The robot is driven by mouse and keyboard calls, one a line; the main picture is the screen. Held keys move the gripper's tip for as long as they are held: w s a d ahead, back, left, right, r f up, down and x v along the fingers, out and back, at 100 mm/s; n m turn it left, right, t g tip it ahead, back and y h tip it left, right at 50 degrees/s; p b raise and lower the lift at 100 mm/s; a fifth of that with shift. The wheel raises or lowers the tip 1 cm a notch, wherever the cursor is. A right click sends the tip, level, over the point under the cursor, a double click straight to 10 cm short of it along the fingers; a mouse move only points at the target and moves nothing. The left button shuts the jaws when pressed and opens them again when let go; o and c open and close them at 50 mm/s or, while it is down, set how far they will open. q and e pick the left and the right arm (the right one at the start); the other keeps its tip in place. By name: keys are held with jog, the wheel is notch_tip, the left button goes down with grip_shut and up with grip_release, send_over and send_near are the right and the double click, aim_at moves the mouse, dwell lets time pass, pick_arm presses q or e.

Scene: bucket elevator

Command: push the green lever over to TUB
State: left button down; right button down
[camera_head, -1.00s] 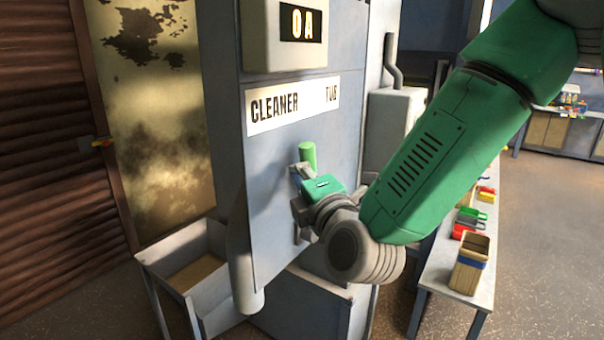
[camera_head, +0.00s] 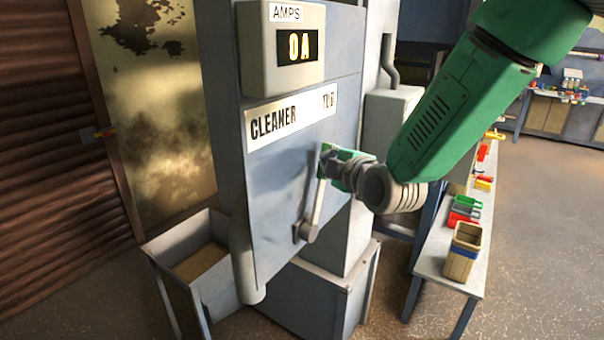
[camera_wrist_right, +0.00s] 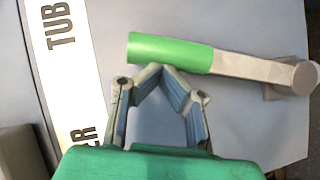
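The lever (camera_head: 316,205) is on the grey panel, its grey arm rising from a low pivot and leaning right, towards the TUB end of the label (camera_head: 290,114). In the right wrist view, its green handle (camera_wrist_right: 170,52) lies just beyond my fingertips. My right gripper (camera_head: 335,165) is at the lever's top, and it hides most of the handle in the head view. In the wrist view, the right gripper (camera_wrist_right: 160,71) has its fingertips drawn together against or very near the handle's side, with nothing between them. My left gripper is out of view.
An ammeter box (camera_head: 284,47) reading 0 A sits above the label. A metal bin (camera_head: 190,248) stands at the lower left. A bench (camera_head: 440,265) with coloured bins is at the right, below my right arm. Open floor lies farther right.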

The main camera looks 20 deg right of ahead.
jog(key=w+d, duration=0.1)
jog(key=w+d+f, duration=0.1)
jog(key=shift+w+d+f+b, duration=0.15)
jog(key=shift+d+f+b, duration=0.15)
jog(key=shift+b, duration=0.05)
jog(key=shift+d, duration=0.65)
jog(key=shift+w, duration=0.1)
